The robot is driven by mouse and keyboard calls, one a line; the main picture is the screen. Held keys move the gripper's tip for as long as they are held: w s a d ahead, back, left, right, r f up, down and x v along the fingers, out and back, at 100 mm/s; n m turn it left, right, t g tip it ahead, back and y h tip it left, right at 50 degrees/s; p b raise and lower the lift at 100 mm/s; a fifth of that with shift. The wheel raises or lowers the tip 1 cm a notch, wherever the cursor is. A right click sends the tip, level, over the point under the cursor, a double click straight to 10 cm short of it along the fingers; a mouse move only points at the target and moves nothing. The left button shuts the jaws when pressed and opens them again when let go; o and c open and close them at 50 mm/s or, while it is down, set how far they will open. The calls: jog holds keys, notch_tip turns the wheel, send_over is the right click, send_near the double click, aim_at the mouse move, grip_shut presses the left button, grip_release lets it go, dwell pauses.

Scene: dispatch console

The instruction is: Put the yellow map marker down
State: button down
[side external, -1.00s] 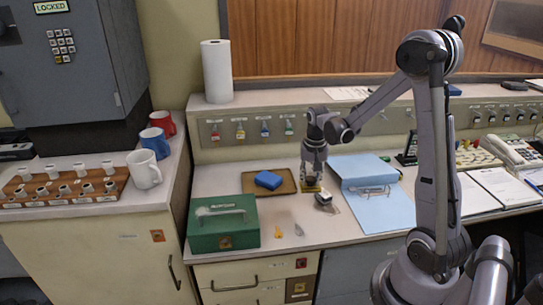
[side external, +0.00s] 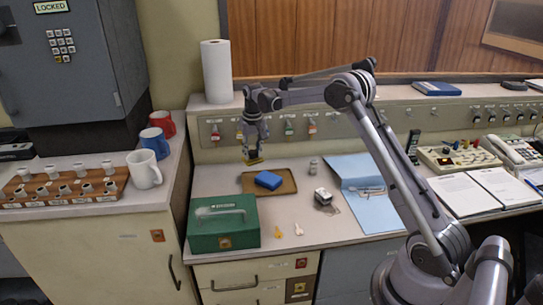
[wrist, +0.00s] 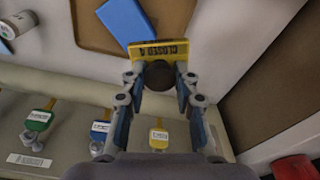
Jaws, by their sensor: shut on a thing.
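The yellow map marker is a small yellow block with black lettering and a dark round knob. In the wrist view the marker (wrist: 158,50) sits at the tips of my gripper (wrist: 160,78), whose fingers are shut on the knob. In the side view my gripper (side external: 253,151) points down with the marker (side external: 253,161) under it, by the back left corner of the brown tray (side external: 288,187). The marker looks raised off the counter, but its exact height is hard to tell. A blue block (side external: 268,180) lies in the tray.
A green cash box (side external: 222,224) stands in front of the tray. Small yellow (side external: 278,233) and white (side external: 298,229) pieces lie near the front edge. A small stamp-like object (side external: 323,196), a grey cylinder (side external: 314,166) and a blue folder (side external: 368,210) are to the right. Key tags (side external: 289,127) hang behind.

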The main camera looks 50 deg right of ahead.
jog(key=shift+w+a+f, duration=0.2)
jog(key=shift+w+a, duration=0.3)
jog(key=shift+w, duration=0.25)
jog(key=w+a+f, duration=0.4)
jog(key=w+a, duration=0.1)
jog(key=w+a+f, duration=0.2)
jog(key=a, duration=0.1)
jog(key=shift+w+a+f, duration=0.15)
jog(key=shift+w+f, duration=0.05)
jog(key=shift+f, duration=2.15)
jog(key=shift+f, duration=0.1)
jog(key=c, duration=1)
grip_release()
